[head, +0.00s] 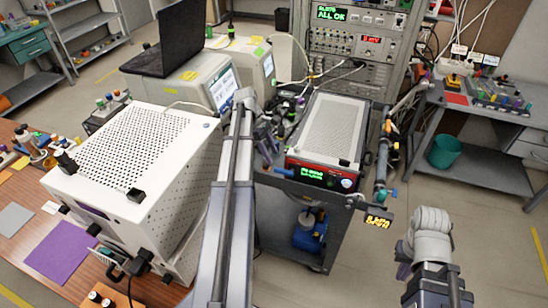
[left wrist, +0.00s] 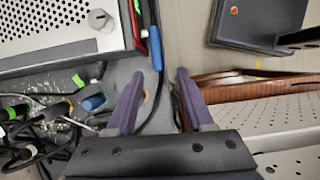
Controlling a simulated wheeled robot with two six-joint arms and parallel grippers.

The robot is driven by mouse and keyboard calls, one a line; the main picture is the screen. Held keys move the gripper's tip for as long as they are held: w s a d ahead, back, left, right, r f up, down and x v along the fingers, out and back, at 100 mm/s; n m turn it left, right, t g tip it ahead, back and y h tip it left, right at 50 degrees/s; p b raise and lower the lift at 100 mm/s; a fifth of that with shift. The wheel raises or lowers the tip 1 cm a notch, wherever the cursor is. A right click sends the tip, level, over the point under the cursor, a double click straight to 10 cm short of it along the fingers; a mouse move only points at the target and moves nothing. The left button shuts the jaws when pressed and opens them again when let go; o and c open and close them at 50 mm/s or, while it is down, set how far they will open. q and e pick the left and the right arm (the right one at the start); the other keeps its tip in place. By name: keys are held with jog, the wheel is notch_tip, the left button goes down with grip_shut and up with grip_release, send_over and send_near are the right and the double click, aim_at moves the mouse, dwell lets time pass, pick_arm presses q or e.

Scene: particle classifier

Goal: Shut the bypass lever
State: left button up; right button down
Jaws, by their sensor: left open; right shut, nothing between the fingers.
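A vertical pipe assembly (head: 380,160) with orange, yellow and blue fittings stands at the right side of the cart. I cannot tell which fitting is the bypass lever. A small blue handle (head: 394,192) sticks out low on the pipe. My left gripper (head: 268,138) is left of the red-framed device, well apart from the pipe. In the left wrist view its purple fingers (left wrist: 160,75) are spread and empty, and the pipe is not recognisable there. My right gripper (head: 404,262) is low at the right, below the pipe and partly hidden by its own wrist.
The red-framed device (head: 325,130) sits on the grey cart (head: 262,210). An instrument rack (head: 350,45) stands behind. A side bench (head: 490,110) is at right. Open floor lies between cart and bench.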

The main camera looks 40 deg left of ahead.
aim_at(276, 168)
pick_arm(q)
jog(key=shift+n, duration=0.3)
jog(key=b+x, duration=0.3)
jog(key=a+b+x, duration=0.1)
jog(key=b+x, duration=0.3)
jog(key=shift+w+a+f, duration=0.1)
jog(key=shift+a+f, duration=0.05)
jog(key=shift+f, duration=0.15)
jog(key=shift+r, duration=0.1)
grip_shut()
dwell(0.4)
